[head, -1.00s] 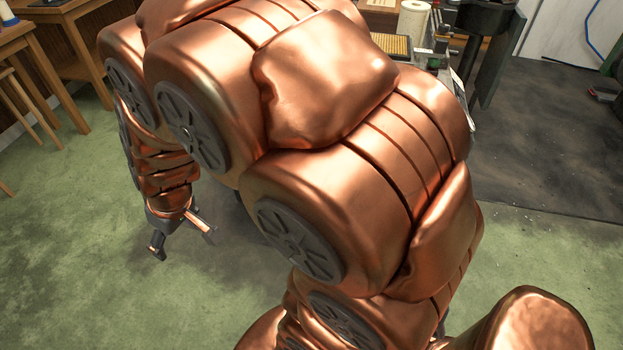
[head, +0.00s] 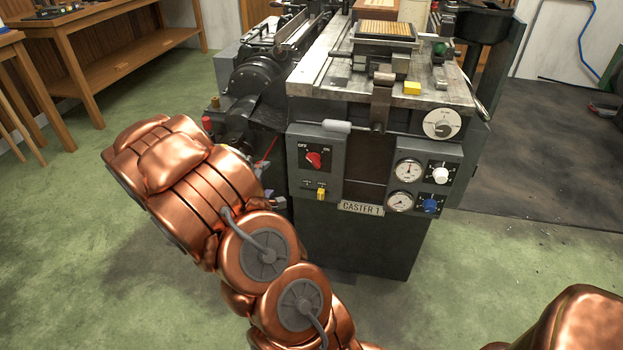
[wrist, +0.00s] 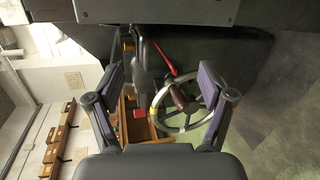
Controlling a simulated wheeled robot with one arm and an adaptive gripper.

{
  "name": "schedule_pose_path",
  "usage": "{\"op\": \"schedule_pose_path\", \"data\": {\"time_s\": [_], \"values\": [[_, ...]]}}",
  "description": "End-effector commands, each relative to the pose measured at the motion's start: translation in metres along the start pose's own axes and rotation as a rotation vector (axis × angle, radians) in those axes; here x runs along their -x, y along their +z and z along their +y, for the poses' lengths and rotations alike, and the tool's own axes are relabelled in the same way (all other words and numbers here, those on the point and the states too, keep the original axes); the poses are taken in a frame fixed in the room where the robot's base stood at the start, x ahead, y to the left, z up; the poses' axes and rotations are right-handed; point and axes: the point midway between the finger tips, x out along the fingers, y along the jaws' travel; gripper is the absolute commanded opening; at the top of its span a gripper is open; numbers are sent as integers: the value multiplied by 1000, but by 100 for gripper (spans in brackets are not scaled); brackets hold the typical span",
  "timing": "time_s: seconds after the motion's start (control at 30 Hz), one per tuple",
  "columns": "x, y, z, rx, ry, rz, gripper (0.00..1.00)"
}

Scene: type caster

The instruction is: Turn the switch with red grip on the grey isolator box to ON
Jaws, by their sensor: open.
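The grey isolator box (head: 306,182) is on the front of the caster, left of centre, in the head view. Its switch with a red grip (head: 314,159) sits between the OFF and ON labels; the exact angle of the grip is too small to tell. A yellow knob (head: 320,193) is below it. My gripper (wrist: 158,75) is open and empty in the wrist view, its two fingers spread apart. In the head view the gripper is mostly hidden behind my arm, left of the box. The red grip does not show in the wrist view.
The caster's gauges (head: 408,171), white knob (head: 440,175) and blue knob (head: 430,205) are right of the box. A handwheel (wrist: 193,122) and red lever (wrist: 166,57) lie beyond my fingers. A grey panel edge (wrist: 160,12) crosses the top of the wrist view. Green floor in front is clear.

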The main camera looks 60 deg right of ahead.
Motion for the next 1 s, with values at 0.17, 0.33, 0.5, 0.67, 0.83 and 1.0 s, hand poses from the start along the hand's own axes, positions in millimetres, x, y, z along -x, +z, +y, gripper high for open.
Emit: {"op": "schedule_pose_path", "data": {"time_s": [0.17,0.33,0.5,0.67,0.83,1.0], "values": [[-27,50,-24,283,206,-198,81],[-27,78,-22,489,337,-338,81],[-24,88,-18,583,393,-403,81],[-29,91,-13,596,401,-413,81],[-44,96,-6,591,399,-412,81],[-60,100,4,591,401,-412,81]]}}
